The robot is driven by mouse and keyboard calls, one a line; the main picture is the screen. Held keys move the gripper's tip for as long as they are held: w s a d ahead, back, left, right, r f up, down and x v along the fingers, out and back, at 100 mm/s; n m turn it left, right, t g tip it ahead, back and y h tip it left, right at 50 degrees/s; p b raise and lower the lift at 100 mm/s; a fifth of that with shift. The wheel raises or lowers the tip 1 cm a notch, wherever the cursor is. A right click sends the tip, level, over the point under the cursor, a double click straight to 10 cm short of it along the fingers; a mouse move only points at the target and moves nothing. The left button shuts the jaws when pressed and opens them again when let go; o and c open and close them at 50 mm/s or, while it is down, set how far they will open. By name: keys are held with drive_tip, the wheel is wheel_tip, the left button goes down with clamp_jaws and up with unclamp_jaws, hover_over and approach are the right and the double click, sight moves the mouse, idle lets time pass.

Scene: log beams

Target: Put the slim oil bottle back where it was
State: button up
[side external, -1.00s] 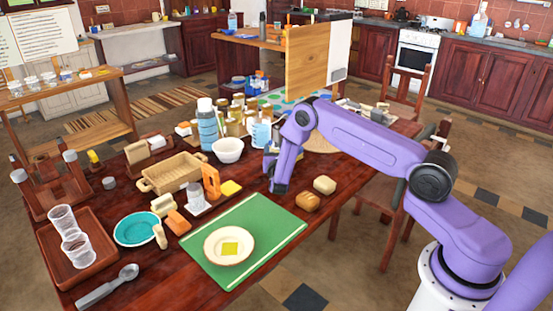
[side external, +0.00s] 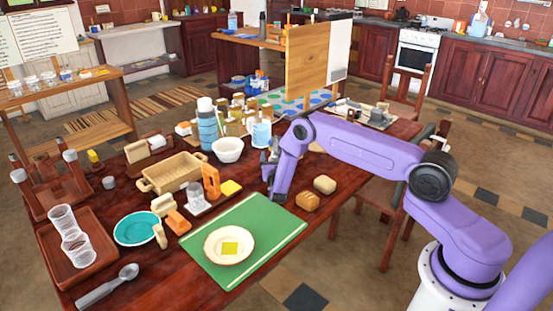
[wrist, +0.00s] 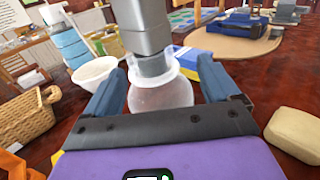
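My gripper (wrist: 160,82) is low over the table, its two blue fingers spread apart; it also shows in the side view (side external: 270,168). Between the fingers in the wrist view is a translucent, round-bodied vessel (wrist: 160,96) with a tall grey upper part (wrist: 143,25) running out of the top of the picture. A narrow gap shows at its right side; I cannot tell whether the left finger touches it. I cannot tell for sure whether this is the slim oil bottle.
A white bowl (side external: 228,150) and a tall blue bottle (side external: 207,128) stand left of the gripper. A wicker basket (side external: 172,172) is farther left. Two bread pieces (side external: 307,201) (side external: 325,185) lie to the right. A green board (side external: 200,258) with a plate lies in front.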

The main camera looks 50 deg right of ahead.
drive_tip(key=v, duration=1.2)
drive_tip(key=s+a+r+m+g, duration=0.3)
drive_tip(key=s+r+m+g, duration=0.55)
drive_tip(key=r, duration=0.55)
drive_tip(key=s+a+r+m+g+y, duration=0.1)
drive_tip(key=s+a+r+m+y, duration=0.1)
drive_tip(key=s, duration=0.8)
drive_tip(key=s+a+r+m+g+y, duration=0.1)
drive_tip(key=s+a+y, duration=0.3)
drive_tip(key=s, duration=0.6)
drive_tip(key=s+a+r+m+g+y, duration=0.2)
drive_tip(key=s+y, duration=0.5)
drive_tip(key=s, duration=0.4)
drive_tip(key=shift+a+r+m, duration=0.45)
drive_tip(key=shift+a+r, duration=0.1)
drive_tip(key=shift+a, duration=0.4)
